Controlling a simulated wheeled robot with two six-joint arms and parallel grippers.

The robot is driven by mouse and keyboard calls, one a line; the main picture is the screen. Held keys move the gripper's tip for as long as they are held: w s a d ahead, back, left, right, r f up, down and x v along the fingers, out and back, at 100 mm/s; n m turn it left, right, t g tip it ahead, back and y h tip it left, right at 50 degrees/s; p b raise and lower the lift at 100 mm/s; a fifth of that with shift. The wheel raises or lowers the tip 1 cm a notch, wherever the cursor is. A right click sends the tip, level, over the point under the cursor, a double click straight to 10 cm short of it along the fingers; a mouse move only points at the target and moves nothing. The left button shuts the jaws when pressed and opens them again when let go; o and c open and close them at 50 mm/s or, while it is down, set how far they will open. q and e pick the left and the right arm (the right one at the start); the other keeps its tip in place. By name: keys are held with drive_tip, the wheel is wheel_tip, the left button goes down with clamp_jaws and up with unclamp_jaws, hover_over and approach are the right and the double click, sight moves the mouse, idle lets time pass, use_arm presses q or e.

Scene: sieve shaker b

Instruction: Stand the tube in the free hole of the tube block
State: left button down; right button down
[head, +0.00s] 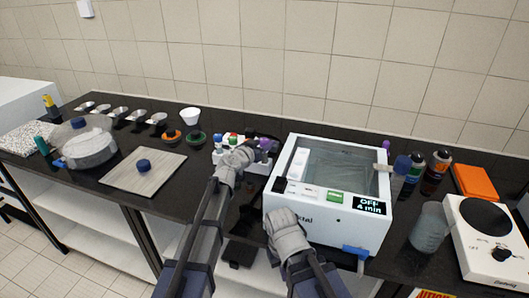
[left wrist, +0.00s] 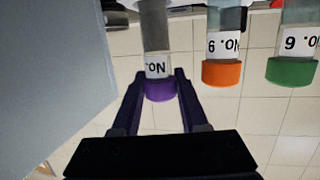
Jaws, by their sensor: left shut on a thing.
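My left gripper (head: 257,147) is shut on the purple-capped tube (head: 265,144), at the tube block. The left wrist view shows the gripper's fingers (left wrist: 160,88) on both sides of the purple cap (left wrist: 160,90), with a clear labelled tube body beyond it. The tube's far end is out of that view, so I cannot tell whether it sits in a hole. The white tube block (head: 257,168) is partly hidden by my left arm. An orange-capped tube (left wrist: 222,72) and a green-capped tube (left wrist: 291,70) stand alongside. My right gripper (head: 289,232) is in front of the white machine; its fingers are hidden.
The white machine (head: 345,222) with a clear lid stands close right of the block. Left are a grey board (head: 130,177) and several small scoops. Right are bottles (head: 435,165), a beaker (head: 429,228) and a white hotplate device (head: 470,265).

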use_arm(q)
drive_tip(key=shift+f, duration=0.7)
use_arm(e)
drive_tip(key=shift+f, duration=0.7)
use_arm(q)
drive_tip(key=shift+f+b, duration=0.25)
drive_tip(key=shift+b, duration=0.2)
drive_tip(key=c, duration=0.7)
unclamp_jaws()
drive_tip(key=shift+r, duration=0.1)
use_arm(e)
drive_tip(key=shift+f, duration=0.15)
use_arm(q)
drive_tip(key=shift+r+p, duration=0.2)
drive_tip(key=shift+p, duration=0.1)
drive_tip(key=p+v, duration=0.2)
drive_tip(key=v, duration=1)
use_arm(e)
wheel_tip(320, 180, up, 3)
drive_tip(key=shift+f, duration=0.15)
